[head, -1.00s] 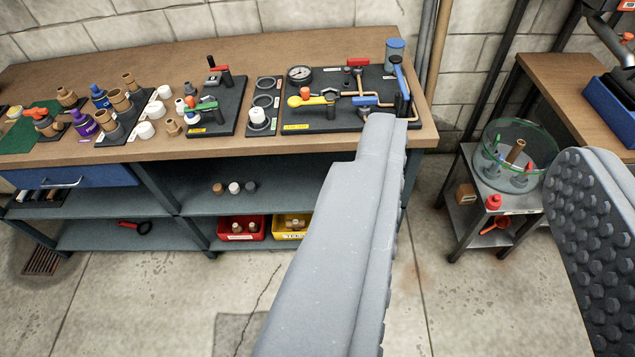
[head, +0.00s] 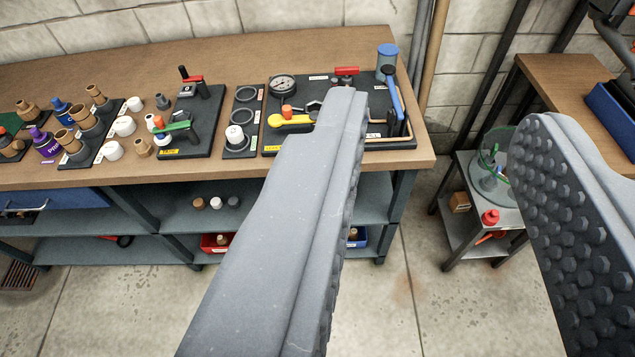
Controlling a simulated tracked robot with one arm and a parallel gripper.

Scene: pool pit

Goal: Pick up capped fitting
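My gripper (head: 440,112) is open, its two grey studded fingers wide apart with nothing between them. The left finger covers part of the bench front and of the black valve board. A white-topped piece (head: 235,136), which looks like a capped fitting, stands upright in the lowest ring of a black three-ring holder (head: 243,118). It is on the bench, left of the left fingertip and apart from it. Other white caps (head: 124,126) and a tan fitting (head: 144,147) stand farther left. I cannot tell for certain which is the capped fitting.
Floor between is clear.

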